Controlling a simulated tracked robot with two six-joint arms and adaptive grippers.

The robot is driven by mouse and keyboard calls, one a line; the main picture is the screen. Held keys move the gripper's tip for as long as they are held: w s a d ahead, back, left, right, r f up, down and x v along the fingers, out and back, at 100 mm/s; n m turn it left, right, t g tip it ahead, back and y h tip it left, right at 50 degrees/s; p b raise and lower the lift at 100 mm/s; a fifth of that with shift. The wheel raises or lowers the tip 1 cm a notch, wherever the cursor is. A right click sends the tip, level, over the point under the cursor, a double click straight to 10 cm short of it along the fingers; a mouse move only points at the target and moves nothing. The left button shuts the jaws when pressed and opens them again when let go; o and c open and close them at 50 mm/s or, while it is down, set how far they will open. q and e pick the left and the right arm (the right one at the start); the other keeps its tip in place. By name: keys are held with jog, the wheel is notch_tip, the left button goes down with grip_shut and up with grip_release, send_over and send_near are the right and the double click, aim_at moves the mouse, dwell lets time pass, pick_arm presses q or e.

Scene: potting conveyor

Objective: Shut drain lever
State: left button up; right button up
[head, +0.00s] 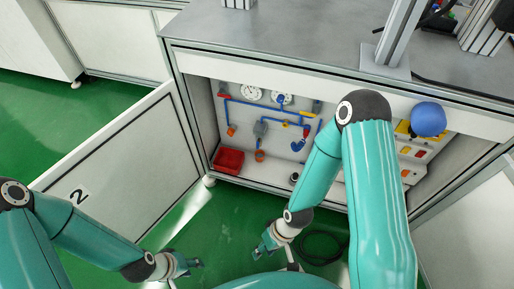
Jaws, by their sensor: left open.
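The drain lever cannot be singled out for sure. Inside the open cabinet, blue pipework (262,105) on the back panel carries small coloured handles. These include a red one (225,95), a yellow one (292,123) and orange parts (260,155) at the lower pipe ends. My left gripper (194,264) is open and empty, low over the floor in front of the cabinet. My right gripper (264,245) is also low in front of the cabinet, apart from the pipework. Its jaw opening is too small to judge. My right arm hides part of the cabinet's right side.
A cabinet door (125,165) marked 2 stands open at left. A red bin (228,160) sits on the cabinet floor. A dark coiled hose (322,247) lies on the green floor. A blue ball-shaped object (428,119) is at right. The grey worktop (290,50) overhangs the cabinet.

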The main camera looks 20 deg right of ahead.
jog(key=d+f+n+g+h+b, duration=0.2)
jog(key=d+f+n+h+b, duration=0.15)
jog(key=f+n, duration=0.35)
jog(key=d+f+n+g+h+b, duration=0.25)
jog(key=f+n+b, duration=0.25)
jog(key=f+n, duration=0.25)
jog(key=n+t+h+b, duration=0.95)
jog(key=n+t, duration=0.45)
jog(key=t, duration=0.6)
send_near(258, 143)
jog(key=shift+y, duration=0.45)
jog(key=b+x, duration=0.6)
jog(key=x, duration=0.1)
jog(key=shift+w+d+f, duration=0.1)
jog(key=shift+w+d, duration=0.1)
jog(key=shift+d, duration=0.05)
jog(key=shift+w+d, duration=0.2)
jog(key=shift+w, duration=0.1)
